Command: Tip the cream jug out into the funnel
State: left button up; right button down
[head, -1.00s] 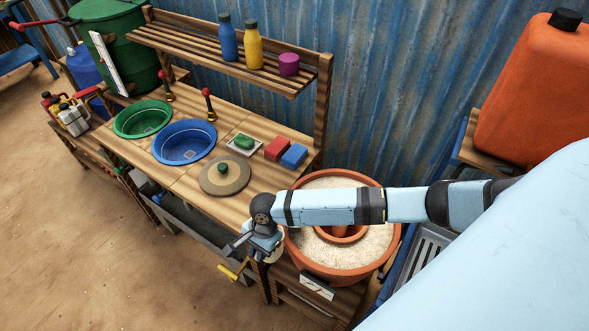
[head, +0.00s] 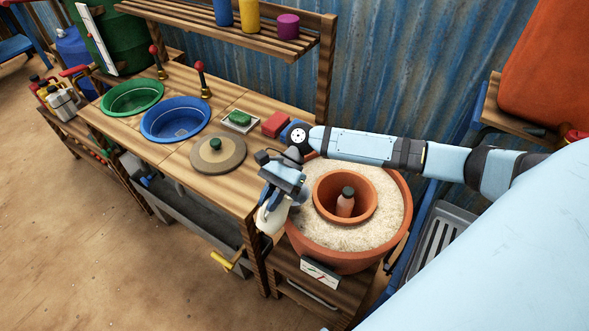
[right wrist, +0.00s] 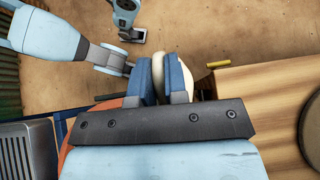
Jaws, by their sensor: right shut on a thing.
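My right gripper (head: 272,196) is shut on a cream-coloured jug (head: 270,218), held in the air at the counter's front right corner, left of the large clay pot. In the right wrist view the blue fingers of the gripper (right wrist: 165,80) close on the jug (right wrist: 190,72); its rounded cream side shows beside and behind them. The gripper hides much of the jug, so I cannot tell its tilt or what is in it. I cannot make out a funnel in either view.
The large clay pot (head: 395,247) holds pale sand and a smaller pot (head: 325,187) with a bottle (head: 345,203) inside. The counter (head: 180,78) carries a green basin (head: 133,97), a blue basin (head: 176,119) and a round lid (head: 232,158). A small sign (head: 320,273) stands before the pot.

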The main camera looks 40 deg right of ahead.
jog(key=shift+w+d+r+y+b, duration=0.2)
jog(key=shift+d+y+b, duration=0.25)
jog(key=shift+b, duration=0.65)
jog(key=shift+d+r+g+y+b, duration=0.15)
jog(key=shift+r+g+y+b, duration=0.2)
jog(key=shift+b, duration=0.35)
jog(key=shift+d+r+b, duration=0.1)
jog(key=shift+d+b, duration=0.05)
jog(key=shift+b, duration=0.3)
jog(key=shift+w+d+r+y+b, duration=0.15)
jog(key=shift+d+y+b, duration=0.15)
jog(key=shift+y+b, duration=0.6)
jog(key=shift+w+d+g+b, duration=0.1)
jog(key=shift+d+g+b, duration=0.15)
jog(key=shift+b, duration=0.6)
jog(key=b, duration=0.1)
jog(key=d+b, duration=0.1)
jog(key=b, duration=0.1)
jog(key=shift+w+d+r+y, duration=0.15)
jog(key=shift+w+d+y, duration=0.15)
jog(key=shift+y, duration=0.1)
pick_arm(q)
notch_tip(320, 180, down, 9)
jog(key=w, duration=0.1)
jog(key=shift+d+n, duration=0.2)
jog(key=shift+n, duration=0.1)
pick_arm(e)
jog(key=shift+d+r, duration=0.25)
